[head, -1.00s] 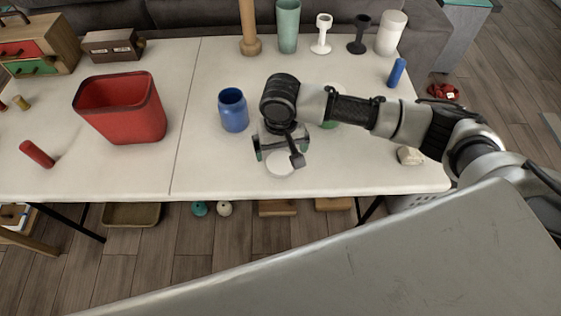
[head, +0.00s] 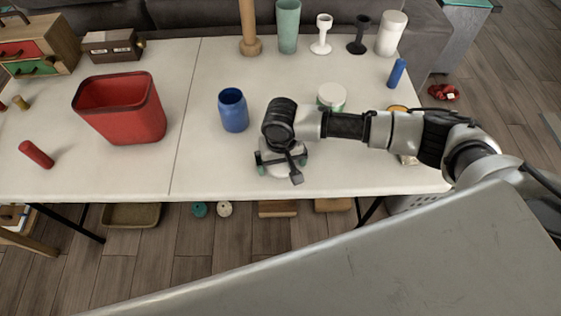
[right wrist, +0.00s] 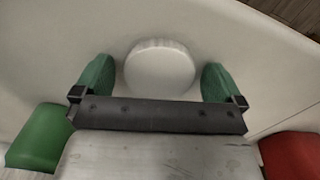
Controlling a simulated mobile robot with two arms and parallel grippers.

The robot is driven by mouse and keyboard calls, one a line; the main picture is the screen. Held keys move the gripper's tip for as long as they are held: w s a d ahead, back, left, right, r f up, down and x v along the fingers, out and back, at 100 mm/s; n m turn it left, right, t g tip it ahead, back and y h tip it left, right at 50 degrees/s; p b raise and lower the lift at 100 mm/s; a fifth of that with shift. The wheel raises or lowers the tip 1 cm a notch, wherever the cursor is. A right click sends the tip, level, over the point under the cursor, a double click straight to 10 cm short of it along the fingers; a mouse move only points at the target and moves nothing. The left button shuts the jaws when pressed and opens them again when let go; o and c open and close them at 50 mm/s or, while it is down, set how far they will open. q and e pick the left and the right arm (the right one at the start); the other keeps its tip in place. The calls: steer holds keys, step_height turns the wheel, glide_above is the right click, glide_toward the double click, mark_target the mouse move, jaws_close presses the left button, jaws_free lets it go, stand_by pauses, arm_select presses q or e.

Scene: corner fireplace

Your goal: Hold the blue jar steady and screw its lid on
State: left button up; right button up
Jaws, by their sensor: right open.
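The blue jar (head: 233,112) stands upright on the white table with its mouth open, left of my right gripper. A round white lid (head: 282,180) lies on the table near its front edge, partly covered by my right gripper (head: 279,166) in the head view. In the right wrist view the white lid (right wrist: 160,68) sits between the two spread green fingertips of my right gripper (right wrist: 158,82), with a gap at each side. My right gripper is open and low over the lid. My left gripper is not in view.
A red bin (head: 130,112) and a red cylinder (head: 37,154) stand and lie to the left. A green-and-white jar (head: 331,98) is just behind my right arm. A blue cylinder (head: 396,73) is at the back right. The table (head: 195,165) is clear in front of the blue jar.

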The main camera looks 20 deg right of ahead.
steer(key=c, duration=0.8)
steer(key=shift+r, duration=0.1)
steer(key=shift+r, duration=0.55)
step_height(320, 180, up, 3)
steer(key=shift+r, duration=0.1)
steer(key=s+d+r, duration=0.1)
steer(key=s+r, duration=0.1)
steer(key=s, duration=0.1)
steer(key=s+d+r, duration=0.2)
steer(key=s, duration=0.2)
steer(key=s+d+r+p, duration=0.1)
steer(key=s+d+r, duration=0.1)
steer(key=s, duration=0.1)
steer(key=shift+s+r, duration=0.3)
steer(key=shift+s, duration=0.05)
steer(key=shift+a, duration=0.1)
